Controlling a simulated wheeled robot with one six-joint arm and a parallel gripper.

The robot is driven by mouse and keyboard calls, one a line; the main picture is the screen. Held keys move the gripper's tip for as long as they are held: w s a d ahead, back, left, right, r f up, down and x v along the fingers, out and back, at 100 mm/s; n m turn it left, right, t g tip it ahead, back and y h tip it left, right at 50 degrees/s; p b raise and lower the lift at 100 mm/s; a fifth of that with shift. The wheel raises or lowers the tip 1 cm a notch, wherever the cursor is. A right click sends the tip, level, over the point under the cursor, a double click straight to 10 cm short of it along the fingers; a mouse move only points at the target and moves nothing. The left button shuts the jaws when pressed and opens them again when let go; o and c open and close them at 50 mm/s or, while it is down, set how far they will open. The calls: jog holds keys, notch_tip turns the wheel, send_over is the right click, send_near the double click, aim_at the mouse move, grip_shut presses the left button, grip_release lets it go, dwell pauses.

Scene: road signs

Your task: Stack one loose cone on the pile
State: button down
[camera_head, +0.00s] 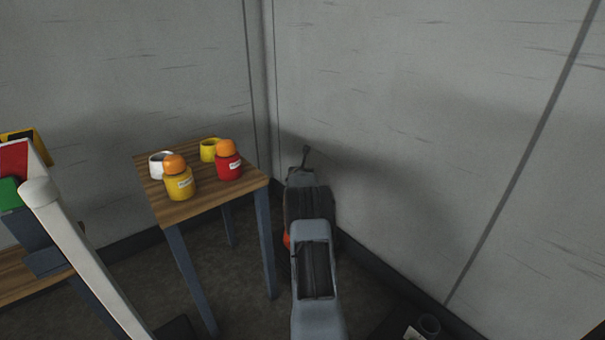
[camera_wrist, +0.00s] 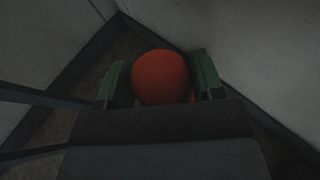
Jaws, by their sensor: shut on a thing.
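An orange-red cone (camera_wrist: 160,82) shows in the wrist view as a rounded shape between the two green fingers of my gripper (camera_wrist: 160,66). The gripper is shut on it. In the head view only a small orange sliver of the cone (camera_head: 287,241) shows beside my arm, low near the room corner. My arm hides the rest of the cone and the fingers there. No pile of cones can be made out in either view.
A wooden table (camera_head: 205,203) left of my arm bears a white mug (camera_head: 158,165), a yellow mug (camera_head: 208,150), a yellow bottle (camera_head: 179,183) and a red bottle (camera_head: 228,165). Grey walls meet behind my arm. A white post (camera_head: 80,250) stands at left.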

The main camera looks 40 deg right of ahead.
jog(key=shift+r, duration=0.15)
jog(key=c, duration=0.5)
grip_release()
jog(key=shift+c, duration=0.2)
jog(key=o, duration=0.4)
jog(key=shift+f, duration=0.35)
jog(key=shift+s+a+r, duration=0.2)
jog(key=shift+p+v, duration=0.4)
jog(key=shift+v, duration=6.25)
